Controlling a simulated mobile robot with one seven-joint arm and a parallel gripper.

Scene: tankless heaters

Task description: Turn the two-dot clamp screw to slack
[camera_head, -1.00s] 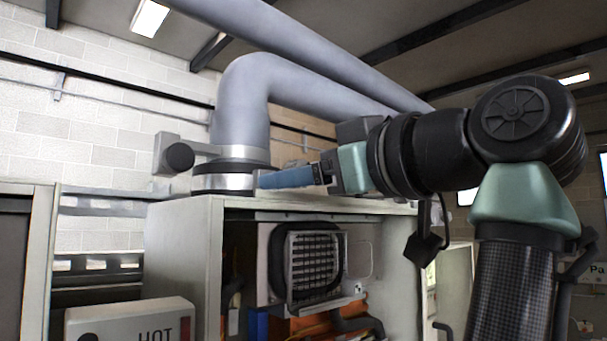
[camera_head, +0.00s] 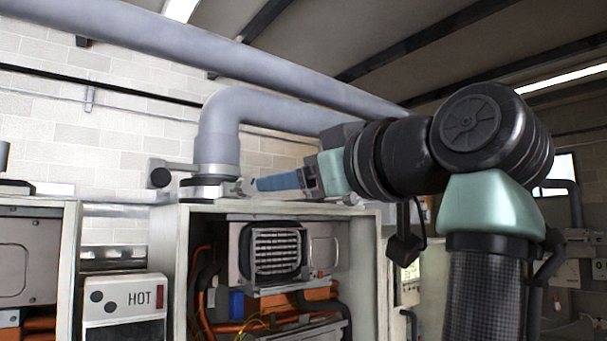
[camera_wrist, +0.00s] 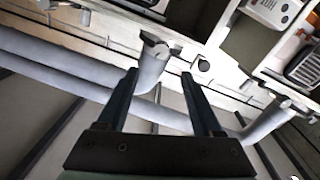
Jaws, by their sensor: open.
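A grey flue pipe (camera_head: 217,145) comes down to a metal band clamp (camera_head: 205,187) on top of the open middle cabinet. A small metal screw piece (camera_head: 240,187) sticks out at the clamp's right side. A HOT panel (camera_head: 125,308) with two black dots is below and left of this clamp. My gripper (camera_head: 256,184) is at the right of the screw piece, with its blue fingers pointing at it. In the wrist view my gripper (camera_wrist: 158,74) is open with nothing clearly held. A clamped pipe end (camera_wrist: 154,55) shows between and beyond the fingers.
A round black knob (camera_head: 160,178) on an arm sits left of the clamp. A long overhead pipe (camera_head: 250,62) runs above. The open middle cabinet (camera_head: 365,270) holds a heater. Another pipe (camera_wrist: 265,122) with a clamp shows right in the wrist view.

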